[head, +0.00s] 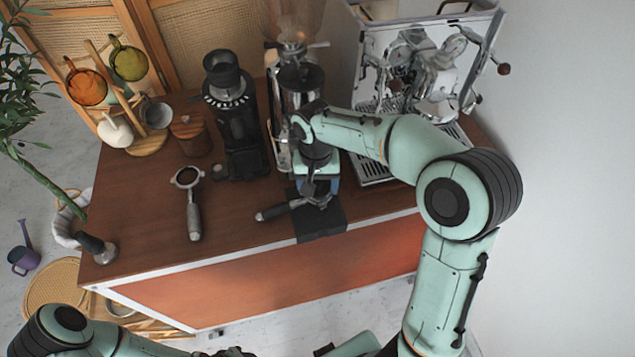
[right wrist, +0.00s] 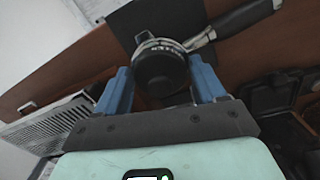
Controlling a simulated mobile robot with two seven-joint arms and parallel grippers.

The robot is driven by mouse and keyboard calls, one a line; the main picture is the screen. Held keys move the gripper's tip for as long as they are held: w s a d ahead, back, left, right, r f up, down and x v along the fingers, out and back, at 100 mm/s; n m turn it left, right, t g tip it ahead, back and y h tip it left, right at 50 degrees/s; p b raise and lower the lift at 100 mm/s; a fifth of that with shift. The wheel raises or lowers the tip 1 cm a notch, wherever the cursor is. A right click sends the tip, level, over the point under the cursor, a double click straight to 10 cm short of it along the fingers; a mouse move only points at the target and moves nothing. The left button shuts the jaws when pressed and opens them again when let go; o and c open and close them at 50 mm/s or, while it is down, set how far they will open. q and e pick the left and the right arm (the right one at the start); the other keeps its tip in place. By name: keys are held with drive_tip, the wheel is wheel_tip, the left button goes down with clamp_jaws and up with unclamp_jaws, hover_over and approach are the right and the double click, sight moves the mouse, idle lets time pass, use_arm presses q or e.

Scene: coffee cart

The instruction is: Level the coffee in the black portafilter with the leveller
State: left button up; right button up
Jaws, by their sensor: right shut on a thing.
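A portafilter (head: 274,212) with a black handle lies on the black mat (head: 322,228) near the cart's front edge. Its handle points left in the head view; the right wrist view shows its handle (right wrist: 240,18) at the upper right. The leveller (right wrist: 160,75), a round black puck with a silver edge, sits between my right gripper's blue fingers. My right gripper (head: 317,186) is shut on it, over the portafilter's basket. The leveller hides the coffee, and I cannot tell how deep it sits. My left arm shows at the lower left, without a clear view of its gripper.
A second portafilter (head: 194,212) with dark coffee lies left of the mat. A tamper (head: 98,248) stands at the left front corner. Grinders (head: 238,130) and the espresso machine (head: 425,65) stand behind.

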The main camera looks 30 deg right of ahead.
use_arm(q)
drive_tip(key=shift+w+r+p, duration=0.65)
drive_tip(key=shift+w+r, duration=0.25)
drive_tip(key=shift+r, duration=0.05)
use_arm(e)
drive_tip(key=shift+w+r, duration=0.1)
drive_tip(key=shift+r, duration=1.45)
drive_tip(key=shift+r+p, duration=0.65)
drive_tip(key=shift+r, duration=0.8)
drive_tip(key=shift+w+r, duration=0.2)
drive_tip(key=shift+r, duration=0.75)
drive_tip(key=shift+s+r, duration=0.1)
drive_tip(key=shift+s, duration=0.15)
use_arm(q)
drive_tip(key=shift+w+r+t, duration=0.3)
drive_tip(key=shift+w+r, duration=0.65)
drive_tip(key=shift+w, duration=0.2)
